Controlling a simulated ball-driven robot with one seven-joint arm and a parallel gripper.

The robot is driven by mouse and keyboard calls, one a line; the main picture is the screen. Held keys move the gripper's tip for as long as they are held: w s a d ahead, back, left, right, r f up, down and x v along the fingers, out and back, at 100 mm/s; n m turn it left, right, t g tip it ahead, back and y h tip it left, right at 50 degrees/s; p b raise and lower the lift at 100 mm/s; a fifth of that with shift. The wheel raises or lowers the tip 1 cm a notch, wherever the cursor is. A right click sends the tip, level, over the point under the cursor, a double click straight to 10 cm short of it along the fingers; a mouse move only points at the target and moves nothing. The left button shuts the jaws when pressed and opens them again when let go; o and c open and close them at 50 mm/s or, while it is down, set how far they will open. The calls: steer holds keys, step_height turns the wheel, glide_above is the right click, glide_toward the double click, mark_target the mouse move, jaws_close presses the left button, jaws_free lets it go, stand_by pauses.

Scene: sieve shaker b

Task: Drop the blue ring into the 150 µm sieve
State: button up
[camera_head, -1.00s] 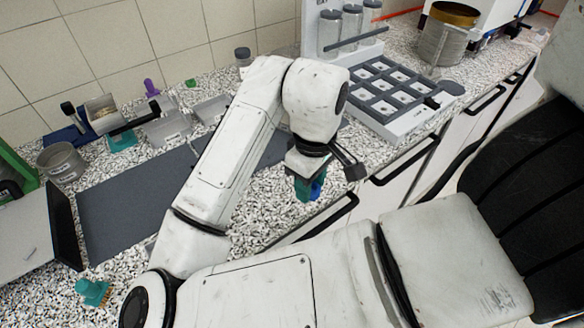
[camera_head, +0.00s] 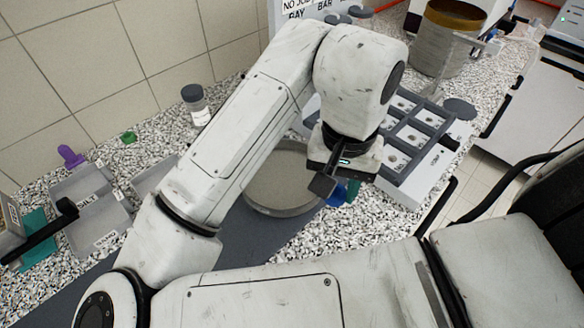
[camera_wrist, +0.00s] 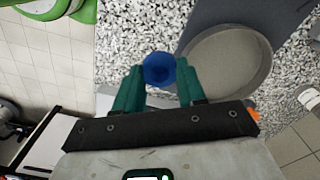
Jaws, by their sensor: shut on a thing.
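The blue ring (camera_wrist: 158,70) is held between the teal fingers of my gripper (camera_wrist: 158,84) in the wrist view. In the head view a bit of the blue ring (camera_head: 337,197) shows below my gripper (camera_head: 343,193). A wide, round, shallow grey sieve (camera_head: 283,185) stands on the counter, left of my gripper and partly behind my arm. In the wrist view the sieve (camera_wrist: 228,66) is right of the ring, and its inside looks empty. The ring is outside the sieve's rim. No size label is readable on it.
A tray with several small compartments (camera_head: 412,132) stands right of my gripper. A tall metal sieve stack (camera_head: 445,45) is at the back. A dark mat (camera_head: 240,240) lies by the sieve. Grey bins (camera_head: 85,205) and a lidded jar (camera_head: 196,105) are at left.

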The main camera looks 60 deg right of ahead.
steer(key=w+d+f, duration=0.3)
steer(key=w, duration=0.4)
glide_above(288, 192)
steer(key=f, duration=0.5)
steer(key=shift+s+a+f+p, duration=0.1)
steer(key=shift+s+a+p, duration=0.1)
steer(key=shift+s+p, duration=0.2)
steer(key=shift+w+d+f, duration=0.15)
steer(key=shift+w+f, duration=0.25)
steer(key=shift+f, duration=1.65)
steer(key=shift+f, duration=0.1)
steer(key=shift+f, duration=0.15)
steer(key=o, duration=1)
